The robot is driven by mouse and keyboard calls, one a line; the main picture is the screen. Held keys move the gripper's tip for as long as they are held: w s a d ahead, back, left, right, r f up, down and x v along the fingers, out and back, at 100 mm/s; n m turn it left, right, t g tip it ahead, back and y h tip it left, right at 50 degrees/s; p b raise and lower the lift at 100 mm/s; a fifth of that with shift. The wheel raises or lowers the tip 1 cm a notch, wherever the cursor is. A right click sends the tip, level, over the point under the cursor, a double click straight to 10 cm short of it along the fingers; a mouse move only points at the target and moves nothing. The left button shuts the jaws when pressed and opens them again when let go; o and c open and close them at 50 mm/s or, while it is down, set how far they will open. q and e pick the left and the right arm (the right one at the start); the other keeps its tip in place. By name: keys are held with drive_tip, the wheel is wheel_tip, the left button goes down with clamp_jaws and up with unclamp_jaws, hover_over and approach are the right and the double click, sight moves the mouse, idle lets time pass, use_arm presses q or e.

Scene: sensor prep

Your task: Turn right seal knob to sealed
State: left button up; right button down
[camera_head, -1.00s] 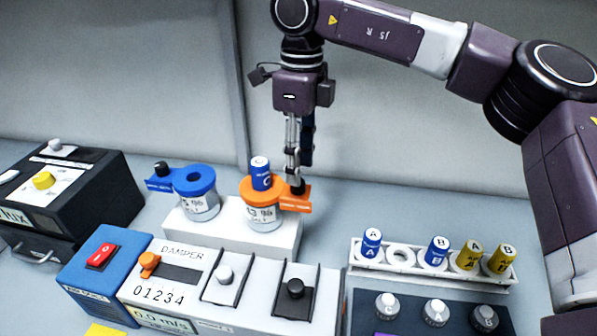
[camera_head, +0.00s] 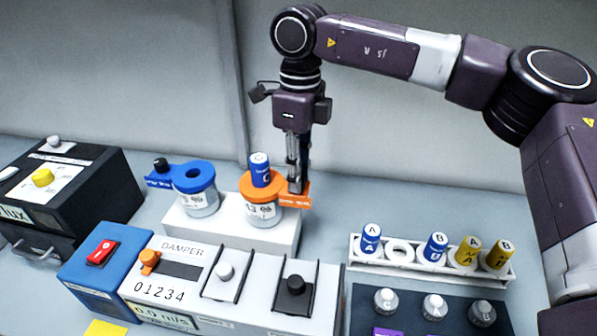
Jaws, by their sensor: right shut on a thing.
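The right jar (camera_head: 262,214) has an orange lid plate (camera_head: 258,190) and stands on a white block (camera_head: 228,232). A blue sensor marked C (camera_head: 260,170) stands in the orange lid, slightly tilted. My right gripper (camera_head: 296,186) points down at the right end of the orange plate, shut on the right seal knob, which its fingers hide. The left jar (camera_head: 199,203) has a blue lid plate (camera_head: 194,178) with an open hole and a black knob (camera_head: 161,165) at its left end. My left gripper is not in view.
A rack (camera_head: 431,270) at the right holds several blue and yellow sensors, with one empty ring. A damper panel (camera_head: 165,283) and a blue box with a red switch (camera_head: 102,252) stand in front. A black instrument box (camera_head: 105,190) is at the far left.

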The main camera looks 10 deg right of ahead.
drive_tip(key=shift+n, duration=0.4)
drive_tip(key=n, duration=0.8)
drive_tip(key=shift+w+p, duration=0.1)
drive_tip(key=shift+p, duration=0.25)
drive_tip(key=n, duration=0.5)
drive_tip(key=shift+w+a+r+n+h, duration=0.1)
drive_tip(key=shift+n+h, duration=0.2)
drive_tip(key=shift+n, duration=1.7)
drive_tip(key=c, duration=1.7)
unclamp_jaws()
